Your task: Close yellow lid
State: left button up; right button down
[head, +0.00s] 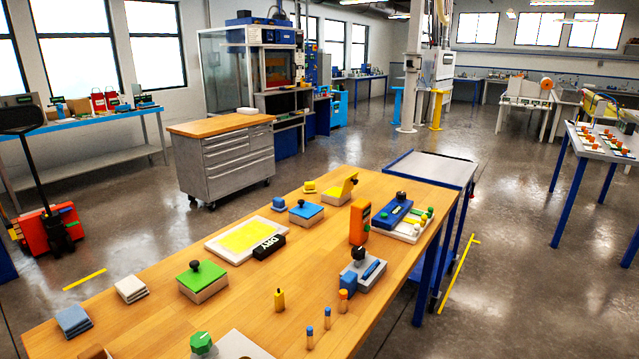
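A yellow lid (349,184) stands tilted up, raised toward the right, at a small wooden box (336,198) near the far end of the wooden table. A dark knob shows at its upper right end. The inside of the box is hard to make out at this size. Neither my left nor my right gripper is in view.
On the table (222,316) are a blue-lidded box (306,214), a green-lidded box (203,280), a white tray with a yellow panel (246,235), a black DRY block (269,247), an upright orange device (360,222) and several small bottles. Bare wood lies around the front middle.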

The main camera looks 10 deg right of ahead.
aim_at(349, 182)
jog(key=i+l+u, duration=0.15)
jog(key=l+u, duration=0.25)
jog(key=i+l+u, duration=0.1)
jog(key=l+u, duration=0.6)
jog(key=l, duration=0.55)
jog(key=l+u, duration=0.15)
jog(key=l, duration=1.7)
